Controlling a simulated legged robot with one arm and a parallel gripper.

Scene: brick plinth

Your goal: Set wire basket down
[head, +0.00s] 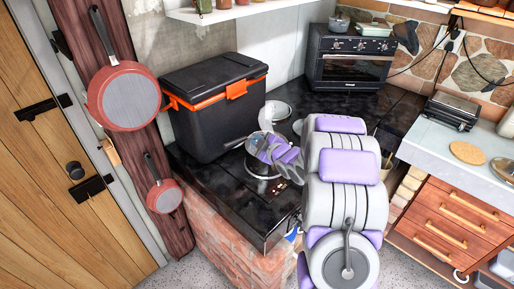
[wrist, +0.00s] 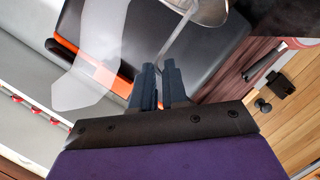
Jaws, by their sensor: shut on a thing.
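The wire basket (wrist: 208,12) shows in part at the top edge of the wrist view as a grey metal rim and bowl. Its thin handle runs down to the fingertips. My gripper (wrist: 160,82) is shut on this handle, with the dark fingers close together. In the head view my gripper (head: 247,146) is above the black plinth top (head: 268,218), just right of the black cooler. A round silver rim (head: 263,172) shows below the gripper; I cannot tell for sure whether it is the basket or whether it touches the top. My arm hides part of it.
The black cooler (head: 208,115) with orange trim stands close on the left. A pale round dish (head: 280,110) is behind the gripper. A toaster oven (head: 349,60) stands at the back. The front left of the plinth top is clear. Red pans (head: 124,98) hang left.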

